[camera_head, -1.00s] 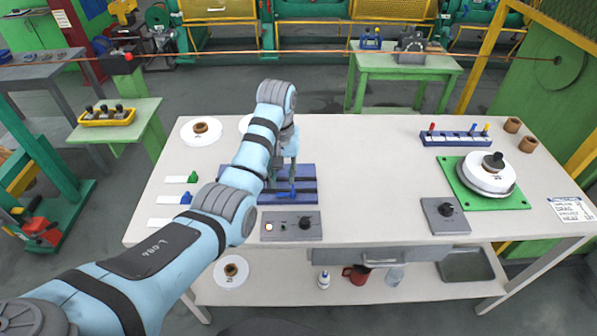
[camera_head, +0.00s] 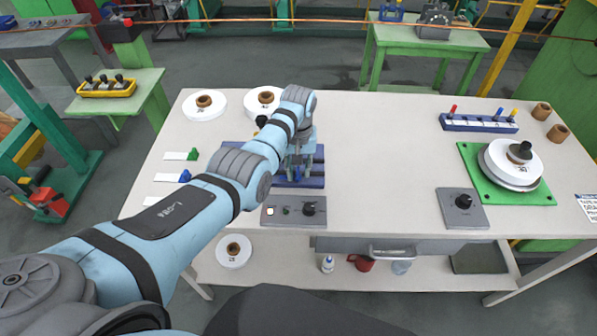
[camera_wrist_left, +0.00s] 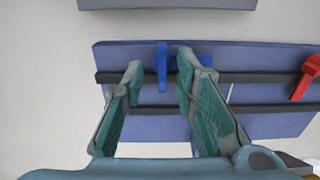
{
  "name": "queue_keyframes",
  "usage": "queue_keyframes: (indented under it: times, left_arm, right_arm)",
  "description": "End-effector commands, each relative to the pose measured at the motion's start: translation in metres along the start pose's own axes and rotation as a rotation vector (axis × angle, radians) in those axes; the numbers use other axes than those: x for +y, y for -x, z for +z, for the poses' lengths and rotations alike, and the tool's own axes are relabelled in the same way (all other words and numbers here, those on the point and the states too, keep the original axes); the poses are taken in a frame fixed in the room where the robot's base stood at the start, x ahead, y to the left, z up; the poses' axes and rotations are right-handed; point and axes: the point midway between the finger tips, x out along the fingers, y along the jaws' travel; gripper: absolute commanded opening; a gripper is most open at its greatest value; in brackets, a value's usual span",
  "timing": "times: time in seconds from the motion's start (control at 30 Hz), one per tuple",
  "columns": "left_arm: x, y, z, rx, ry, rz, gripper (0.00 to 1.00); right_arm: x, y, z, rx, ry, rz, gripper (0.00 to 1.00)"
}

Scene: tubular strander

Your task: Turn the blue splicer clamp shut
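The splicer is a flat blue plate with two dark rails (camera_wrist_left: 270,126); it also shows in the head view (camera_head: 315,183). Its blue clamp lever (camera_wrist_left: 162,72) crosses the upper rail, pointing up and down in the wrist view. A second blue part shows partly behind the right finger. A red lever (camera_wrist_left: 304,79) sits tilted at the plate's right. My left gripper (camera_wrist_left: 158,68) is open, its fingertips either side of the blue lever with gaps; I cannot tell its height above the plate. In the head view my left gripper (camera_head: 300,165) hides most of the splicer. My right gripper is not in view.
A grey control box (camera_head: 292,211) stands at the front of the splicer. White spools (camera_head: 205,107) lie behind left. A green plate with a spool (camera_head: 505,172), a grey knob box (camera_head: 462,209) and a blue rack (camera_head: 478,123) are at right. The middle of the table is clear.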

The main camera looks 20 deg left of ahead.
Motion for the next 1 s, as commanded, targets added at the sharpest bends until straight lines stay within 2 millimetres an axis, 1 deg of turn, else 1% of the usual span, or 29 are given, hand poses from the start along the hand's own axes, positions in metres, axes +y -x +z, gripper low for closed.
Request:
queue_keyframes:
  times: [0.1,0.27,0.43,0.47,0.77,1.0]
  left_arm:
    - [0.0,-0.002,0.001,-0.001,0.0,0.0,0.27]
    - [0.0,-0.002,0.001,-0.002,0.0,-0.001,0.27]
    - [-0.001,-0.002,0.001,-0.002,0.0,-0.001,0.01]
    - [-0.001,-0.002,0.001,-0.002,0.0,-0.001,0.0]
    - [-0.001,-0.001,0.0,0.0,-0.004,-0.001,0.0]
    - [0.0,0.0,0.0,0.001,-0.062,0.0,0.0]
  right_arm:
    - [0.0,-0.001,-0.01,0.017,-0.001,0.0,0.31]
    - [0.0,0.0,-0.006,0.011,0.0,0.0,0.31]
    - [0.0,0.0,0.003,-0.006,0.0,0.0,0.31]
    - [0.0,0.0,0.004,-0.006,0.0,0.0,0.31]
    - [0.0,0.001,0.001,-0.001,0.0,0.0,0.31]
    - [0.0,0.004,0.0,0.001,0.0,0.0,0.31]
